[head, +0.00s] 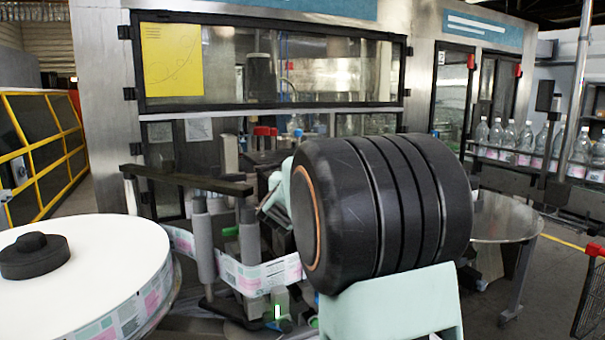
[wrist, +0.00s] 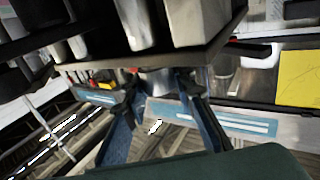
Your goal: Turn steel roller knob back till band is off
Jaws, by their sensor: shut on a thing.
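In the wrist view my gripper (wrist: 157,88) has its two dark fingers closed on a short steel knob (wrist: 157,80), below a dark plate in the picture. In the head view my own arm covers most of the gripper and the knob. The printed label band (head: 255,277) runs from the reel past grey upright rollers (head: 203,250) and passes out of sight behind my arm. It lies against the rollers where it shows. Whether it touches the steel roller is hidden.
A large white label reel (head: 110,255) with a black hub (head: 35,256) stands at the left. A dark bar (head: 185,180) crosses above the rollers. A glazed machine cabinet (head: 270,65) stands behind. A round steel table (head: 505,220) and bottles (head: 510,135) are at the right.

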